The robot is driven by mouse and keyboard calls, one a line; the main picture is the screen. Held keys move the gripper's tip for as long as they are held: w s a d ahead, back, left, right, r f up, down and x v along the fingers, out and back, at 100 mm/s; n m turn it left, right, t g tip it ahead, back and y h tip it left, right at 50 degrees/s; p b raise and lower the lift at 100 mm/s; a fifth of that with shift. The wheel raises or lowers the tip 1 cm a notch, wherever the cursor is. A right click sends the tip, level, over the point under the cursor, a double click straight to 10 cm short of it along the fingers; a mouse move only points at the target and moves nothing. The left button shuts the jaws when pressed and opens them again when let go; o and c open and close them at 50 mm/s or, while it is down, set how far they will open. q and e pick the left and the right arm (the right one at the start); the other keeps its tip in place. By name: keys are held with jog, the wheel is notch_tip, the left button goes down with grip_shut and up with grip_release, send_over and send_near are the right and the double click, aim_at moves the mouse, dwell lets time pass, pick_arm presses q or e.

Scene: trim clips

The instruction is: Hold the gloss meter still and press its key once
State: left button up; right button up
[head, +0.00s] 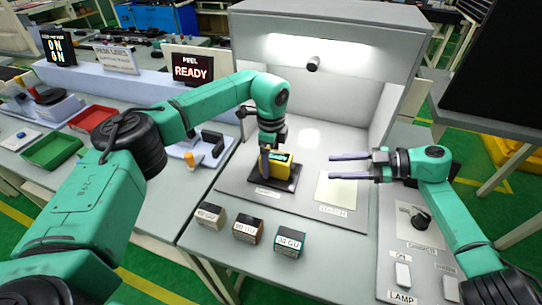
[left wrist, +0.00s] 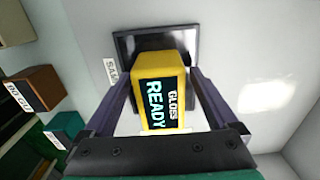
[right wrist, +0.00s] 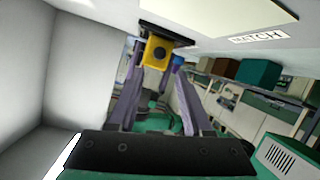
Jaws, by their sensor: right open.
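The yellow gloss meter (head: 283,171) stands upright on a dark plate (head: 259,181) in the light booth. In the right wrist view, the meter's near side carries a dark round spot (right wrist: 159,53), which looks like the key. My right gripper (head: 333,167) is open and empty, right of the meter, its fingers pointing towards it with a gap between.
A pale card (head: 337,190) lies in the booth below my right gripper. Several labelled blocks, among them a brown one (head: 248,229) and a teal one (head: 289,237), stand along the front edge. A READY display (head: 192,69) stands back left. A knob (head: 421,220) and a lamp switch (head: 403,274) are at right.

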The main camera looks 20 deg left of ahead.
pick_arm(q)
jog(key=c, duration=1)
grip_shut()
pick_arm(e)
jog(key=shift+c, duration=0.6)
grip_shut()
